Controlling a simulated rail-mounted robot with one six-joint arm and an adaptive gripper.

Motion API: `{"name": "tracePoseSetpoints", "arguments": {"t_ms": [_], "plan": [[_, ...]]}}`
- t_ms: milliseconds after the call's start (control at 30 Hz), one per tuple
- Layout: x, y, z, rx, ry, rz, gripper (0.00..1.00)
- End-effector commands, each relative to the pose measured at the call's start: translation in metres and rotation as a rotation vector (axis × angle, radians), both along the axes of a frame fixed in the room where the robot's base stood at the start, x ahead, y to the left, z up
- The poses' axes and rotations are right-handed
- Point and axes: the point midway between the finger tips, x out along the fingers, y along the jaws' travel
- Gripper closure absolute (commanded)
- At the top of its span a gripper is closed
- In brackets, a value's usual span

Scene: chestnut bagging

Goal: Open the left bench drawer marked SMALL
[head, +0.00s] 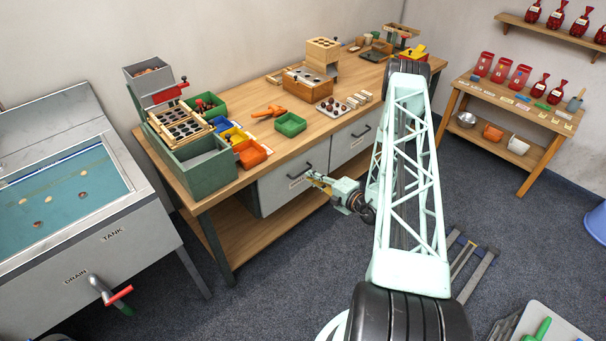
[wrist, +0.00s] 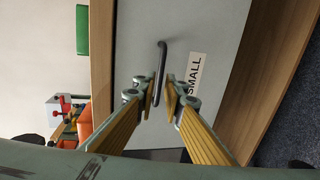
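The left bench drawer (head: 280,188) has a light grey front with a dark bar handle (head: 299,172). In the wrist view the drawer front (wrist: 207,30) fills the middle, and its SMALL label (wrist: 195,74) lies right of the handle (wrist: 161,62). The drawer front looks about level with its neighbour. My gripper (wrist: 160,96) is open, its yellow-padded fingers on either side of the handle's near end, with a gap still showing between the tips. Whether a finger touches the bar I cannot tell. In the head view my gripper (head: 310,176) is at the drawer front.
A second drawer (head: 350,142) is to the right. The bench top (head: 262,131) carries a green bin (head: 290,124), an orange bin (head: 251,153) and sorting boxes. A tank (head: 70,250) stands left, with a red-handled drain valve (head: 117,295). The floor before the drawers is clear except for my arm.

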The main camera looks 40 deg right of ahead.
Motion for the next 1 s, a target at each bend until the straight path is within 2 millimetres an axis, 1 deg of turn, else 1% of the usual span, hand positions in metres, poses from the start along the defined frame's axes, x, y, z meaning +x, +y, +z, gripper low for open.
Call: {"name": "tracePoseSetpoints", "arguments": {"t_ms": [200, 400, 500, 700, 1000], "plan": [[0.025, 0.001, -0.006, -0.001, 0.000, 0.002, 0.90], [0.045, 0.002, -0.010, -0.001, 0.000, 0.002, 0.90], [0.051, 0.001, -0.011, -0.001, 0.000, 0.001, 0.90], [0.058, 0.002, -0.012, 0.000, 0.000, 0.001, 0.90], [0.059, 0.002, -0.012, 0.000, 0.000, 0.000, 0.90]]}}
